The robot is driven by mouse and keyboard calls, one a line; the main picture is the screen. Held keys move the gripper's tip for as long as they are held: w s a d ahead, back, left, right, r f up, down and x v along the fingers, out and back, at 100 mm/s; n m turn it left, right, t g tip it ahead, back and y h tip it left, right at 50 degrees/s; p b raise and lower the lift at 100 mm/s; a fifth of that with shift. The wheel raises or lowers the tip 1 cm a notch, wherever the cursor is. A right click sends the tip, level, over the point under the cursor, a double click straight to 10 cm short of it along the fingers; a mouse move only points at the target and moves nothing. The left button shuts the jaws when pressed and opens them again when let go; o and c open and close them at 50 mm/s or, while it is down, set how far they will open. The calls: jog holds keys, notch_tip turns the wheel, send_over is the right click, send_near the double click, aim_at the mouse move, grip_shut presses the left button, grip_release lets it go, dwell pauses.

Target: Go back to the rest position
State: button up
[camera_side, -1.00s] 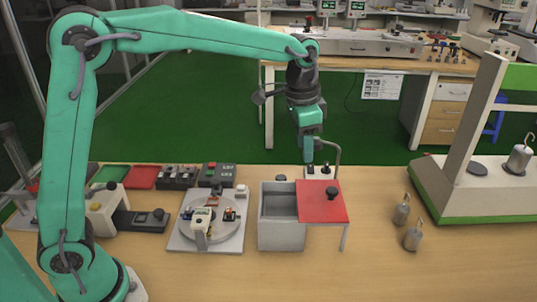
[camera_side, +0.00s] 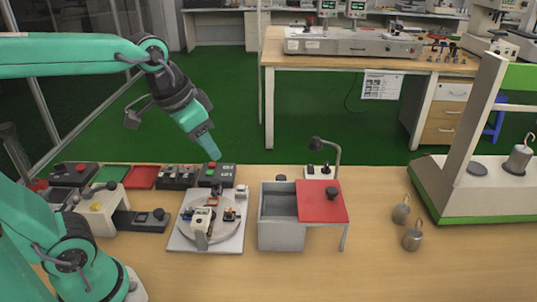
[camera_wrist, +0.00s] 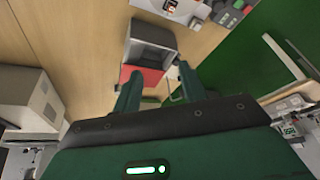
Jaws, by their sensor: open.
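My gripper (camera_side: 212,152) is in the air in the side view, tilted down to the right, above and behind the bench's back edge near the control boxes. In the wrist view my gripper (camera_wrist: 157,80) shows two green fingers apart, with nothing between them in its grasp. The grey box (camera_side: 281,236) with a red lid (camera_side: 320,208) slid to the right stands below and to the right of the gripper. The box also shows in the wrist view (camera_wrist: 150,45), well beyond the fingertips.
A round turntable on a white plate (camera_side: 180,240) stands left of the box. Control boxes (camera_side: 217,174) line the back edge. Hooked weights (camera_side: 412,240) and a white-green stand (camera_side: 440,190) are at the right. A small lamp (camera_side: 316,143) rises behind the box. The front bench is clear.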

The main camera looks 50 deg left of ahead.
jog(key=s+a+f+n+t, duration=0.1)
jog(key=s+a+f+n, duration=0.1)
jog(key=s, duration=0.4)
jog(key=shift+s+f, duration=0.2)
jog(key=shift+f, duration=0.35)
